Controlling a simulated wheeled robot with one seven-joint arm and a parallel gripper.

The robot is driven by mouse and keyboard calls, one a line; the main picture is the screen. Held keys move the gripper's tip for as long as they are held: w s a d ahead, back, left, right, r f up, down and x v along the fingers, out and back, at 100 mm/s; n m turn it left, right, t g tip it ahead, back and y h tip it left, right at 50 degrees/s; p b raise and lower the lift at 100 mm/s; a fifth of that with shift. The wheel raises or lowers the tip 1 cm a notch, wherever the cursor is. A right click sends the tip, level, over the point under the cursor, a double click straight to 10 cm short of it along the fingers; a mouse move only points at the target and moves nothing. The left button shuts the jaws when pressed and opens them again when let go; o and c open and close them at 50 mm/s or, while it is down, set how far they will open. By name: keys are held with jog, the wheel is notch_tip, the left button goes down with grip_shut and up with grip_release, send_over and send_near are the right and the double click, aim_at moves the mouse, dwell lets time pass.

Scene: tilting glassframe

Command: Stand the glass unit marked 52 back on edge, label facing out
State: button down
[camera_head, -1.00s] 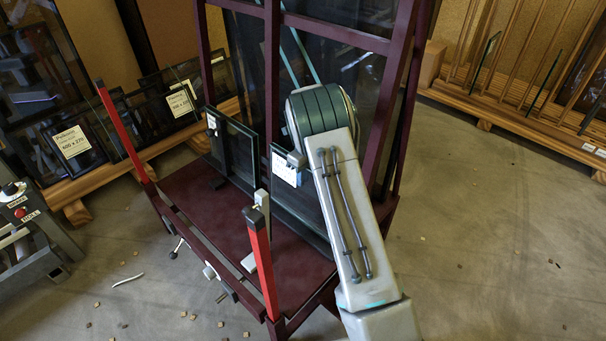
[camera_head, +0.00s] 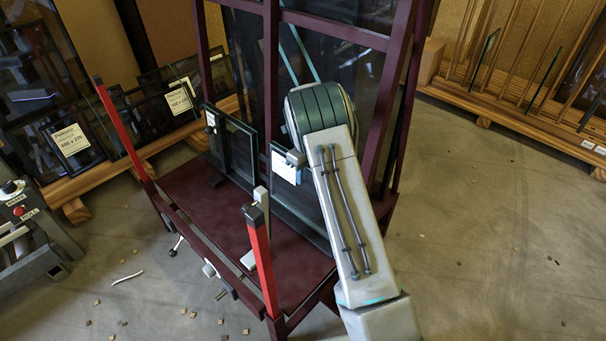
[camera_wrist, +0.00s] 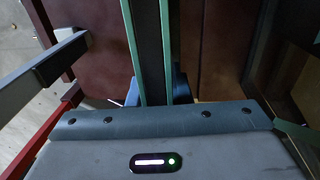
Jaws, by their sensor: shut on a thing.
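A dark glass unit with a white label (camera_head: 285,164) stands close to upright on the dark red rack base, in the right part of the rack. Its number is too small to read, so I cannot tell if it is 52. My gripper (camera_head: 297,160) is shut on this unit by its near upper edge, beside the label. In the wrist view the unit's edge (camera_wrist: 150,50) shows as two green strips with a dark band between, running away from my gripper (camera_wrist: 155,100). My fingertips are mostly hidden there.
Another dark glass unit (camera_head: 238,150) stands to the left on the same rack (camera_head: 190,185). Red posts (camera_head: 262,255) rise at the rack's front. Labelled panes (camera_head: 70,140) lean at left. A wooden rack (camera_head: 520,100) stands at right. Small debris lies on the floor.

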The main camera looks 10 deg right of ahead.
jog(key=shift+w+f, duration=0.1)
jog(key=shift+f, duration=0.1)
dwell(0.3)
jog(key=c, duration=1.2)
grip_release()
jog(key=shift+c, duration=0.2)
jog(key=shift+d+r+p, duration=0.2)
jog(key=shift+r+p, duration=2)
jog(key=shift+r, duration=0.7)
